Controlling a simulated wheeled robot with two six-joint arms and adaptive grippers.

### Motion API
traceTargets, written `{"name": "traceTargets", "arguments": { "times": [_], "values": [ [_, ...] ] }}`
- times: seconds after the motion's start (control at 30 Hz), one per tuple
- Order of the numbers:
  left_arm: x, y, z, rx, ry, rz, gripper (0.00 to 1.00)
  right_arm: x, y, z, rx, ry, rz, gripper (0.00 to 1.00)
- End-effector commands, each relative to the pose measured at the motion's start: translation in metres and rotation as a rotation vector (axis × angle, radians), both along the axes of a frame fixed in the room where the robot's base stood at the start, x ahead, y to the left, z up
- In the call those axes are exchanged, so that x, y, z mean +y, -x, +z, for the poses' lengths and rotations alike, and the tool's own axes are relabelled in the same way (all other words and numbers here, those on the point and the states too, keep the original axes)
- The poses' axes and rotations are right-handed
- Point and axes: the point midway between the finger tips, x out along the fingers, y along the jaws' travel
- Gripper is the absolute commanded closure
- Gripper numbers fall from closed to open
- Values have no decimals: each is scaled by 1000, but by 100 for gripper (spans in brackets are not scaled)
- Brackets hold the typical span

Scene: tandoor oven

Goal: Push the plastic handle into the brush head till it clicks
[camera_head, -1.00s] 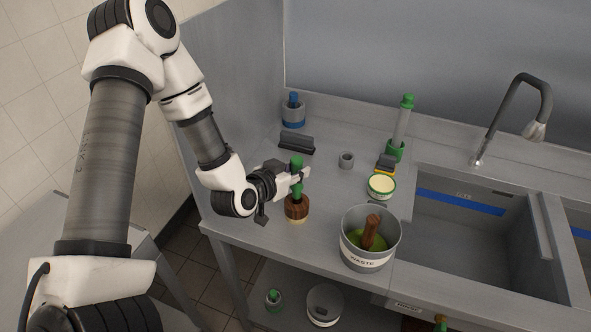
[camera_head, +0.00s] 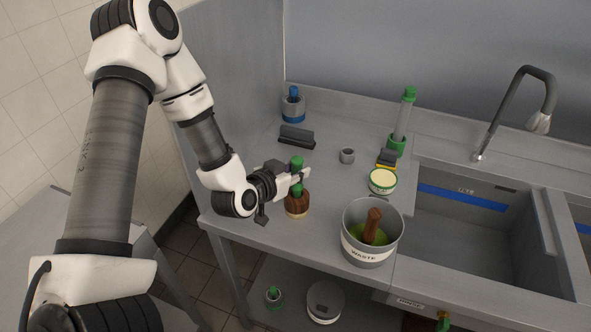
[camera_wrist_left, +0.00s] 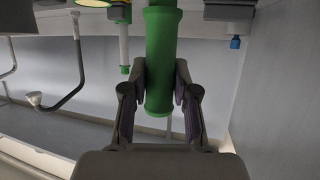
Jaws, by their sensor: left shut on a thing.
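The green plastic handle (camera_head: 297,163) stands upright at the front left of the counter. My left gripper (camera_head: 300,176) is shut around it. In the left wrist view the handle (camera_wrist_left: 160,62) stands between the two fingers (camera_wrist_left: 160,95). The brown wooden brush head (camera_head: 297,204), with a pale lower edge, sits on the counter directly below. The handle's lower end meets the top of the head, and how deep it sits inside cannot be told. The brush head is not clear in the wrist view. My right gripper is not in view.
A waste bucket (camera_head: 355,254) with a brown stick-like thing inside stands to the right. A round green-rimmed tub (camera_head: 382,189), a small grey cup (camera_head: 347,156) and a dark block (camera_head: 296,136) lie behind. A sink (camera_head: 470,230) and faucet are at right.

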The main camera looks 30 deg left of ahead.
Motion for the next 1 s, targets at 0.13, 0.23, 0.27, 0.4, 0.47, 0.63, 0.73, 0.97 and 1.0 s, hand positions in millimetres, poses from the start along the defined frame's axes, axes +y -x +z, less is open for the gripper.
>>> {"name": "traceTargets", "arguments": {
  "times": [0.13, 0.23, 0.27, 0.4, 0.47, 0.63, 0.73, 0.97, 1.0],
  "values": [
    [0, 0, -5, 0, 0, 0, 100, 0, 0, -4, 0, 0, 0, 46],
    [0, 0, -7, -1, 0, 0, 100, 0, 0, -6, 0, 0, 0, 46],
    [0, 0, -8, -1, 0, 0, 100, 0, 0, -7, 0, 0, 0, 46],
    [0, 0, -12, -1, 0, 0, 100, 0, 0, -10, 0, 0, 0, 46],
    [0, 0, -13, -1, 0, 0, 100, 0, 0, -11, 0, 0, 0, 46],
    [0, 0, -17, -1, 0, 0, 100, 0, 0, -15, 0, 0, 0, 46],
    [0, 0, -20, -1, 0, 0, 100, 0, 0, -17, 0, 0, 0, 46],
    [0, 0, -22, -1, 0, 0, 47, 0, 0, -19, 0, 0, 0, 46],
    [0, 0, -22, -1, 0, 0, 42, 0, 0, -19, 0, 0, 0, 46]
  ]
}}
